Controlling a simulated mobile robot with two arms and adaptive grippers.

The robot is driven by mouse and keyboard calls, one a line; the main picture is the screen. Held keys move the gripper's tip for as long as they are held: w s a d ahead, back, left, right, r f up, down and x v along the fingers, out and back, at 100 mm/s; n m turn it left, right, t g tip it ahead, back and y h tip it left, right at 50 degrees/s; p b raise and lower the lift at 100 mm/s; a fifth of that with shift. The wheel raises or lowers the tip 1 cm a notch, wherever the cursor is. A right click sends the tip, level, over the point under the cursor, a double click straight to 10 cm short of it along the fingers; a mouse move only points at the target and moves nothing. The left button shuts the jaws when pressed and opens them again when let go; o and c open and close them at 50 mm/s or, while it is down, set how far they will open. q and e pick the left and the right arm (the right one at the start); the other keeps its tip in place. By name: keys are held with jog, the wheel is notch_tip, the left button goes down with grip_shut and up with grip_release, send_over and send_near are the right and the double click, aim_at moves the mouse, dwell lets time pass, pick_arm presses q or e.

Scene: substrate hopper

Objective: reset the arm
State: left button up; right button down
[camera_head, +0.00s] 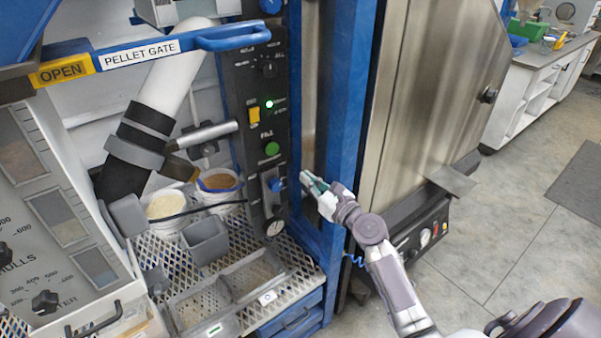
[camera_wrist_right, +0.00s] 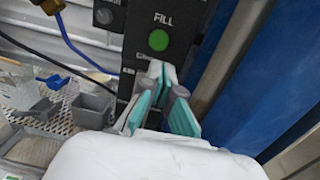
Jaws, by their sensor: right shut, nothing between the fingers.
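My right gripper (camera_head: 314,184) is in front of the blue upright post, to the right of the black control panel (camera_head: 262,110). In the right wrist view its teal-lined fingers (camera_wrist_right: 165,92) come together at the tips, with nothing between them, just below the green FILL button (camera_wrist_right: 158,40). The green button also shows on the panel in the head view (camera_head: 272,148). The fingertips appear apart from the panel, though the exact gap cannot be told. My left gripper is not in either view.
A blue pellet gate handle (camera_head: 225,40) with a yellow OPEN label crosses the upper left. Buckets of pellets (camera_head: 218,182) and grey bins (camera_head: 206,240) stand on the mesh shelf. A steel cabinet (camera_head: 425,90) stands right of the post. Open floor (camera_head: 500,225) lies at right.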

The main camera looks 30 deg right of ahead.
jog(key=shift+s, duration=0.1)
jog(key=shift+f, duration=0.1)
dwell(0.4)
jog(key=s+a+f+n+g+h, duration=0.1)
jog(key=s+a+f+n+g, duration=0.3)
jog(key=f, duration=0.8)
jog(key=s+d+f+n+g, duration=0.15)
jog(key=s+f+n, duration=0.45)
jog(key=f, duration=0.7)
jog(key=s+a+f+n+g+h, duration=0.15)
jog(key=s+f+n+g, duration=0.3)
jog(key=f, duration=0.75)
jog(key=s+a+f+n+g, duration=0.1)
jog(key=s+f+n, duration=0.5)
jog(key=s, duration=0.6)
jog(key=s+a+f+n+g, duration=0.2)
jog(key=s+f+n+g, duration=0.2)
jog(key=s, duration=0.9)
jog(key=s+a+f+n+g, duration=0.2)
jog(key=s+f+n, duration=0.8)
jog(key=s+n, duration=0.2)
jog(key=shift+s+a+h, duration=0.2)
jog(key=shift+s+h, duration=0.15)
jog(key=shift+s, duration=0.05)
